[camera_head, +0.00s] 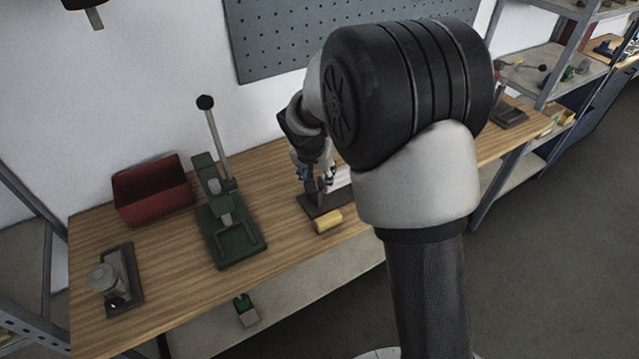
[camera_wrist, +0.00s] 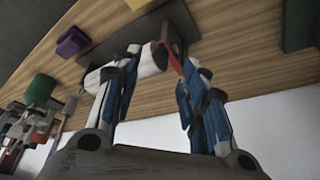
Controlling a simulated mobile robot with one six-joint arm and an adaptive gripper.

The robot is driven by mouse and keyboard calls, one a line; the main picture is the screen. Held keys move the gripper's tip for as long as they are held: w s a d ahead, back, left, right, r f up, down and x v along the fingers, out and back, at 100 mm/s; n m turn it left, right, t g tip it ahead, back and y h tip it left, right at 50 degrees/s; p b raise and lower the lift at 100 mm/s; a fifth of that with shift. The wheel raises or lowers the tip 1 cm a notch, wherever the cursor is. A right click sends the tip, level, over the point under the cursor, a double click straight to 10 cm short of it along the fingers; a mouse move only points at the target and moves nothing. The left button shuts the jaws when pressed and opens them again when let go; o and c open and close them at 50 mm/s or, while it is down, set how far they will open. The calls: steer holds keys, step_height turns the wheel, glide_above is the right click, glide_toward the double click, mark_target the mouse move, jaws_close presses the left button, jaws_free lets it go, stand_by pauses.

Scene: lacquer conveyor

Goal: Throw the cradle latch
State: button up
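The cradle is a dark base plate (camera_head: 314,211) on the wooden bench, partly hidden behind my arm in the head view. In the wrist view its dark plate (camera_wrist: 112,44) carries a pale cylinder (camera_wrist: 153,58) lying along it. A red lever-like piece (camera_wrist: 171,56), which looks like the latch, stands by a dark upright at the cylinder's end. My gripper (camera_wrist: 160,62) is open, its two blue-and-white fingers apart. The red piece shows between the fingertips, closer to the right one; I cannot tell whether they touch. The left finger overlaps the cylinder in view.
A yellow block (camera_head: 327,221) lies just in front of the cradle. A green lever press (camera_head: 232,236), a red bin (camera_head: 152,189) and a grey fixture (camera_head: 123,279) stand to the left. A pegboard (camera_head: 270,45) hangs on the wall behind. Bare bench lies between press and cradle.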

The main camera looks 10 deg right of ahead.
mark_target(320, 184)
steer(key=x, duration=0.5)
steer(key=shift+w+f+b, duration=0.15)
steer(key=shift+b, duration=0.25)
steer(key=shift+c, duration=0.5)
jaws_close()
